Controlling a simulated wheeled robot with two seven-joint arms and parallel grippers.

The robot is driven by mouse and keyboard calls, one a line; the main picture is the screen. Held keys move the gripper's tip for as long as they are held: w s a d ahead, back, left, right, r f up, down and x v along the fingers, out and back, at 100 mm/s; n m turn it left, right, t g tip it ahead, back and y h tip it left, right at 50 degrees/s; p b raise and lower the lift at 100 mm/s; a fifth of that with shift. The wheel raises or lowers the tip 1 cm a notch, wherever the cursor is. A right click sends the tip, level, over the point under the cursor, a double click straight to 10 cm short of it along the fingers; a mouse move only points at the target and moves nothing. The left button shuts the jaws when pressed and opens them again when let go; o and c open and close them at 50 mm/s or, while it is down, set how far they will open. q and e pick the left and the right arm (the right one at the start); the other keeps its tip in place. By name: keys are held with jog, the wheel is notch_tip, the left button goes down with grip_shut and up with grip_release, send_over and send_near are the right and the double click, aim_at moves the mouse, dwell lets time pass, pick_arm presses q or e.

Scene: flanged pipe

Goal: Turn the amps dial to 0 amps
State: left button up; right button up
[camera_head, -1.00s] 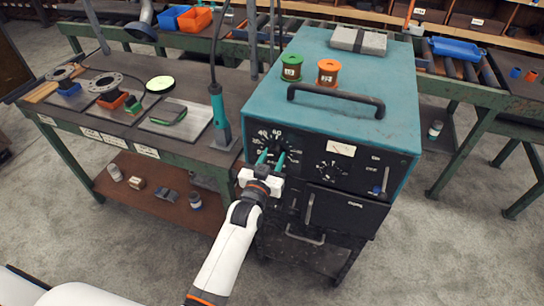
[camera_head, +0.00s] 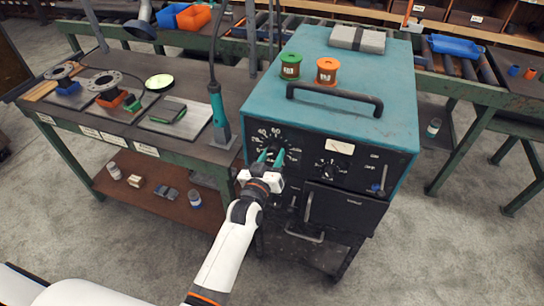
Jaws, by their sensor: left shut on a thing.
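The teal welding machine (camera_head: 340,110) has a black front panel with a large dial scale (camera_head: 270,136) at its left, marked with white numbers such as 40 and 60. My left gripper (camera_head: 271,157) has teal fingers and is shut on the amps dial knob at that scale. The fingers hide most of the knob, so its pointer setting cannot be read. A smaller dial (camera_head: 330,171) sits to the right on the same panel, below a white meter (camera_head: 341,147). My right gripper is not in view.
A green spool (camera_head: 291,66) and an orange spool (camera_head: 327,71) stand on the machine's top beside a black handle (camera_head: 335,98). A workbench (camera_head: 120,120) with flanges and a teal-handled tool (camera_head: 218,112) stands close on the left. Grey floor is clear in front.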

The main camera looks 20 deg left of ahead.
pick_arm(q)
jog(key=o, duration=1)
jog(key=shift+s, duration=0.1)
jog(key=s+b, duration=0.3)
jog(key=s, duration=0.9)
jog(key=shift+a, duration=0.2)
jog(key=shift+w+f, duration=0.1)
